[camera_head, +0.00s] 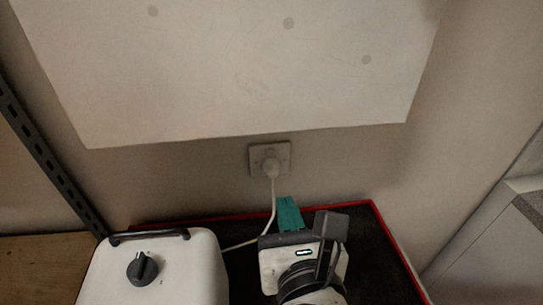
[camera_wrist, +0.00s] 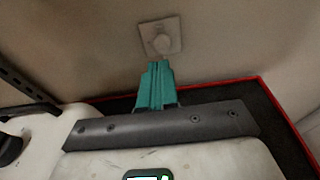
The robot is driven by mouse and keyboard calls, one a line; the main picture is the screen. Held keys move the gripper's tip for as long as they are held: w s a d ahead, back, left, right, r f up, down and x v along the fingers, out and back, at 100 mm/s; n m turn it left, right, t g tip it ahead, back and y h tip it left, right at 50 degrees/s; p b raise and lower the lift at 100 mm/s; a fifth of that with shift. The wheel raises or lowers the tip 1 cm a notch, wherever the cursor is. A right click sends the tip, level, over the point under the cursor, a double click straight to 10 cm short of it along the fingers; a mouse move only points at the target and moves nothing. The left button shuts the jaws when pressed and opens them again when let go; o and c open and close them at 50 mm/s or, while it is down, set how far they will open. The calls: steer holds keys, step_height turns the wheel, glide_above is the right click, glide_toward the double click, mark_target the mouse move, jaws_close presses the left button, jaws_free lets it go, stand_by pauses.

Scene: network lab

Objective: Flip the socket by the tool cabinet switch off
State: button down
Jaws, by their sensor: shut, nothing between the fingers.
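The wall socket (camera_head: 270,159) is a pale square plate low on the wall, with a white plug (camera_head: 270,168) in it and a white cable hanging down. It also shows in the wrist view (camera_wrist: 160,38), straight ahead of my fingers. The switch itself is too small to make out. My gripper (camera_head: 289,212) has teal fingers, which are shut and empty. They point at the wall just below the socket, apart from it in the head view. In the wrist view the fingertips (camera_wrist: 156,66) lie just under the plate in the picture.
A black surface with a red edge (camera_head: 385,232), likely the tool cabinet top, lies under my arm. A white box with a black knob and handle (camera_head: 190,265) stands at the left. A dark perforated upright (camera_head: 50,160) is further left. A large pale panel (camera_head: 240,75) hangs above the socket.

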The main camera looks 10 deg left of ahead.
steer(key=p, duration=0.4)
glide_toward(270, 148)
steer(key=x, duration=0.4)
steer(key=shift+w+f, duration=0.2)
steer(key=shift+f, duration=0.1)
steer(key=shift+w+a, duration=0.2)
steer(key=shift+w, duration=0.45)
steer(key=shift+w+a+r, duration=0.1)
steer(key=shift+w+r, duration=0.05)
steer(key=shift+w, duration=0.2)
